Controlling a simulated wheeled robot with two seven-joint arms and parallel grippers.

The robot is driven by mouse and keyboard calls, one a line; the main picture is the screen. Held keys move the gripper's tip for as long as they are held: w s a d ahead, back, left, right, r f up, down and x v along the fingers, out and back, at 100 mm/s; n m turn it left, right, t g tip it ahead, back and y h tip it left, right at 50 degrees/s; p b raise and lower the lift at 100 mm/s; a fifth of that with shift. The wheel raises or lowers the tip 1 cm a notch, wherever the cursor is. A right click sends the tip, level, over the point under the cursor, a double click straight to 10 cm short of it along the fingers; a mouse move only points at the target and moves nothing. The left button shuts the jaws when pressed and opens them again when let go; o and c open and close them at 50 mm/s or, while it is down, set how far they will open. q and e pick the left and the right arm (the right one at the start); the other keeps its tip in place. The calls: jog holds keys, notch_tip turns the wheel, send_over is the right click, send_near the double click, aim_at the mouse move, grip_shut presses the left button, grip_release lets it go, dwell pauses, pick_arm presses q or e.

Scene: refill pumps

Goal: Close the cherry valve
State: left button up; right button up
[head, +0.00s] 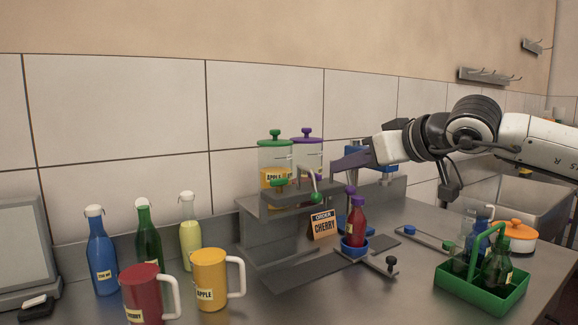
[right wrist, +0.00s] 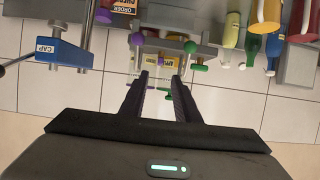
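The cherry valve appears to be the lever with a purple ball (head: 351,190), at the front of the grey pump stand; the purple ball also shows in the right wrist view (right wrist: 137,39). Below it a red bottle with a purple cap (head: 356,226) stands upright in a blue holder. My right gripper (head: 336,166) is above the stand, behind the purple ball and apart from it. In the right wrist view its two fingers (right wrist: 160,75) are spread with nothing held between them. My left gripper is not in view.
A valve with a green ball (head: 316,198) is left of the purple one. Green-lidded (head: 275,155) and purple-lidded (head: 308,152) jars stand behind. An order sign (head: 323,224) reads cherry. Mugs and bottles stand left. A green carrier (head: 455,281) is front right. A blue cap device (right wrist: 60,48) is nearby.

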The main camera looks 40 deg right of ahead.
aim_at(321, 175)
jog(key=p+x, duration=0.6)
jog(key=x, duration=0.3)
jog(key=shift+w+d+r, duration=0.15)
jog(key=shift+w, duration=0.05)
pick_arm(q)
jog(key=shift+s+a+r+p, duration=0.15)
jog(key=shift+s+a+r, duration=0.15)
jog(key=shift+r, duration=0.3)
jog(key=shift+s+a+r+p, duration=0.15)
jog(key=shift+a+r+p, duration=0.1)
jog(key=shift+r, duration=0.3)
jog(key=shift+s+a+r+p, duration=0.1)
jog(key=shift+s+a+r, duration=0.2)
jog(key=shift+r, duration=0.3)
pick_arm(e)
jog(key=shift+w+f, duration=0.2)
jog(key=shift+w, duration=0.25)
jog(key=shift+c, duration=0.4)
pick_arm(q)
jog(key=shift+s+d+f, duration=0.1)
pick_arm(e)
jog(key=shift+f, duration=0.1)
grip_shut()
